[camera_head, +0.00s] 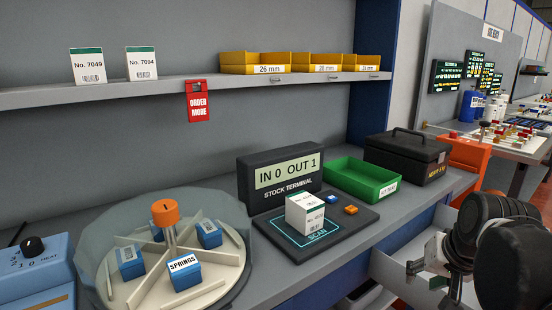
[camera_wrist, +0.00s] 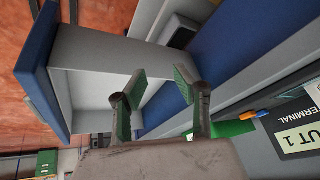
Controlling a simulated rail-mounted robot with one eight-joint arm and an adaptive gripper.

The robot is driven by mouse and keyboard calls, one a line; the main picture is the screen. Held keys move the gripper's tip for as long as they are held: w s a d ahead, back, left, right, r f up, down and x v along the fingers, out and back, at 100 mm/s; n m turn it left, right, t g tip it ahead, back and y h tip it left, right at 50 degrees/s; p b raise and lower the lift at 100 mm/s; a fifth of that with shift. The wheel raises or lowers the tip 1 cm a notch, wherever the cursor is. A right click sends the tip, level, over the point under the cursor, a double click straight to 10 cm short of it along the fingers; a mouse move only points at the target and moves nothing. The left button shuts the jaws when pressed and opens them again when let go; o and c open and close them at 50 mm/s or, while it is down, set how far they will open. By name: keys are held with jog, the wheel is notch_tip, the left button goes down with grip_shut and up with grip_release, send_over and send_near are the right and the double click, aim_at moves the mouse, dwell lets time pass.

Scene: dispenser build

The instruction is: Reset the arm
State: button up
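My gripper (camera_head: 414,267) is at the lower right of the head view, beside the counter's front edge. In the wrist view its two green-padded fingers (camera_wrist: 160,92) stand apart with nothing between them, so it is open and empty. Behind the fingers is a pulled-out grey drawer (camera_wrist: 98,55) with a blue front (camera_wrist: 36,70). The drawer (camera_head: 385,268) also shows in the head view, partly hidden by my arm. What it holds is hard to make out.
A white labelled box (camera_head: 304,215) stands on the scan pad (camera_head: 345,228) before the stock terminal (camera_head: 280,173). A green tray (camera_head: 345,182), a black box (camera_head: 405,158) and a carousel (camera_head: 140,285) with blue boxes stand on the counter. Yellow bins (camera_head: 254,60) line the shelf.

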jog(key=s+a+f+n+t+b, duration=0.15)
jog(key=s+a+f+n, duration=0.25)
jog(key=s+a, duration=0.55)
notch_tip(320, 180, up, 15)
jog(key=w+a+p, duration=0.1)
jog(key=p, duration=1.2)
jog(key=shift+w+a+f+y+p, duration=0.15)
jog(key=shift+w+y+p, duration=0.15)
jog(key=shift+w, duration=0.05)
jog(key=shift+w, duration=0.1)
